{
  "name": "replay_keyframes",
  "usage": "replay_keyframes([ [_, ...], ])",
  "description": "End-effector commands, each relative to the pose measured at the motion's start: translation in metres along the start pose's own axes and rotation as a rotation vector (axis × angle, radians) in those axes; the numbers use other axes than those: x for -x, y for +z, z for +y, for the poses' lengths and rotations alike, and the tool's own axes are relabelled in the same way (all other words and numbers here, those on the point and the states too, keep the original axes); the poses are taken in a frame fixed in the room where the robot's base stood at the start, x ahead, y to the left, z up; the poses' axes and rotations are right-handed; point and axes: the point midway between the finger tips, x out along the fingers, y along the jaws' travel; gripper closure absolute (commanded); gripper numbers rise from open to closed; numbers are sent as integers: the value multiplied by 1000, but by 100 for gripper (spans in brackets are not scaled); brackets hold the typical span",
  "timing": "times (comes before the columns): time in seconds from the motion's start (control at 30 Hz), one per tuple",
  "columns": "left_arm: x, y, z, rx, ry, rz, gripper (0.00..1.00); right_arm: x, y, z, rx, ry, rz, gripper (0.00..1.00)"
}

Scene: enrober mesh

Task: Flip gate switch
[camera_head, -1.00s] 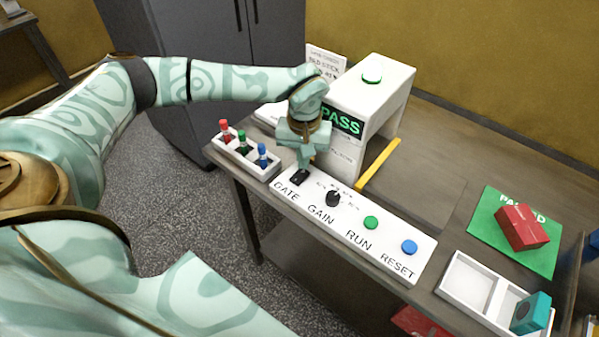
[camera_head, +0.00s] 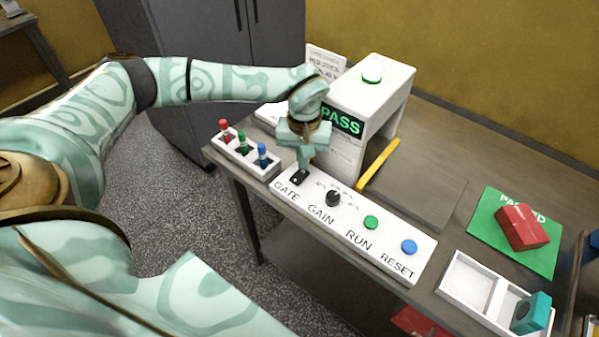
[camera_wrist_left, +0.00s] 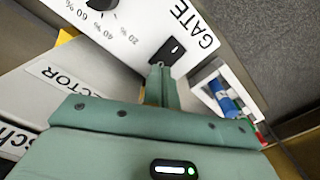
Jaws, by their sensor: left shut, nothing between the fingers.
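The gate switch (camera_head: 296,178) is a small black rocker on the white control panel (camera_head: 385,247), above the word GATE. It also shows in the wrist view (camera_wrist_left: 168,52), just beyond the fingertips. My left gripper (camera_head: 303,166) is shut and empty, pointing down at the switch. In the wrist view its fingertips (camera_wrist_left: 157,68) are at the near edge of the switch; whether they touch it I cannot tell. My right gripper is not in view.
Beside the switch are the black GAIN knob (camera_head: 333,198), the green RUN button (camera_head: 371,222) and the blue RESET button (camera_head: 409,247). A white tray (camera_head: 267,176) of coloured bottles stands left of the panel. The white detector arch (camera_head: 345,95) reading PASS is behind the gripper.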

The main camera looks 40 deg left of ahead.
Motion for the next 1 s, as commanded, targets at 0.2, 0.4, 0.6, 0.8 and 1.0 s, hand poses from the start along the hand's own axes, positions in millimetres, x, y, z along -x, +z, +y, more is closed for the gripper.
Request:
replay_keyframes([
  [0.2, -4, 0, 0, 0, 0, -1, 100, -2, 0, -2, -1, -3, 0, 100],
  [0.4, -7, 0, 0, 0, -1, -1, 100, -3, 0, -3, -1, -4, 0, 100],
  [0.6, -10, 0, 0, 0, -1, -1, 100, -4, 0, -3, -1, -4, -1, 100],
  [0.8, -13, 0, 0, 0, -1, -1, 100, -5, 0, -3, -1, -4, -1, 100],
  [1.0, -16, 0, 0, 0, -1, -1, 100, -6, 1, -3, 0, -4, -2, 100],
])
